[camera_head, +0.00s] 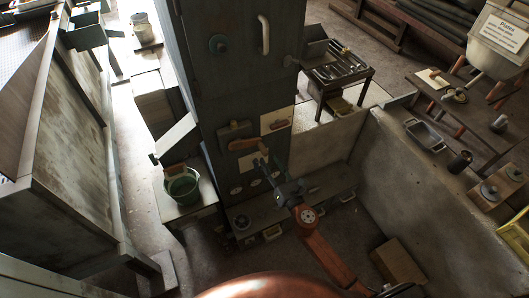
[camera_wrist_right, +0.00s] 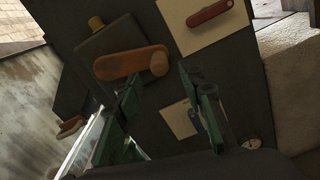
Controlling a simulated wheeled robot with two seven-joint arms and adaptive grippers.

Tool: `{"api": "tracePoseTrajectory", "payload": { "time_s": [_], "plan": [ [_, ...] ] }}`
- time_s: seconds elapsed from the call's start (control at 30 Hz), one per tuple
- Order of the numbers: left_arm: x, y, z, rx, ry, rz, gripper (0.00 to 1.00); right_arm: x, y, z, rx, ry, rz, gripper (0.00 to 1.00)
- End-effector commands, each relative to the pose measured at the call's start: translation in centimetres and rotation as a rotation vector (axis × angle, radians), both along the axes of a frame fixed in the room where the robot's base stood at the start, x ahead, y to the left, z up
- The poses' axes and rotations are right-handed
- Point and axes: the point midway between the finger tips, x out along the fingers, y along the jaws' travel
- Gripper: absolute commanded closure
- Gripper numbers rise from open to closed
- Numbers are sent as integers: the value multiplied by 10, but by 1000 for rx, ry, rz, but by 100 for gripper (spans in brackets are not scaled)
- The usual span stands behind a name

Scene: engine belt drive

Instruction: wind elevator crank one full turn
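The crank (camera_head: 243,145) is a brown-orange arm on the dark face of the tall tower (camera_head: 228,85). In the right wrist view the crank (camera_wrist_right: 122,64) lies nearly level, with a round knob (camera_wrist_right: 158,63) at its right end. My right gripper (camera_head: 264,166) is just below and right of the crank in the head view. In the wrist view my right gripper (camera_wrist_right: 158,82) has its two green fingers spread apart, with the knob just beyond the gap between their tips. Nothing shows between the fingers. My left gripper is not in view.
A pale panel with a red handle (camera_head: 278,124) is right of the crank. A low shelf (camera_head: 325,195) with small items runs along the tower's foot. A green bucket (camera_head: 182,187) stands at left. A pale low wall (camera_head: 400,165) bounds the right side.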

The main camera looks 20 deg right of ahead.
Motion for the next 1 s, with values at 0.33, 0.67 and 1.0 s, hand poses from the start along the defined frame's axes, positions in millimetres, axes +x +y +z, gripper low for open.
{"api": "tracePoseTrajectory", "payload": {
  "time_s": [0.33,0.67,1.0],
  "plan": [
    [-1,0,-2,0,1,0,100,51,6,0,5,1,0,64],
    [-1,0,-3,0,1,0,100,61,7,0,6,1,0,64],
    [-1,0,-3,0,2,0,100,61,7,0,7,1,0,81]
  ]
}}
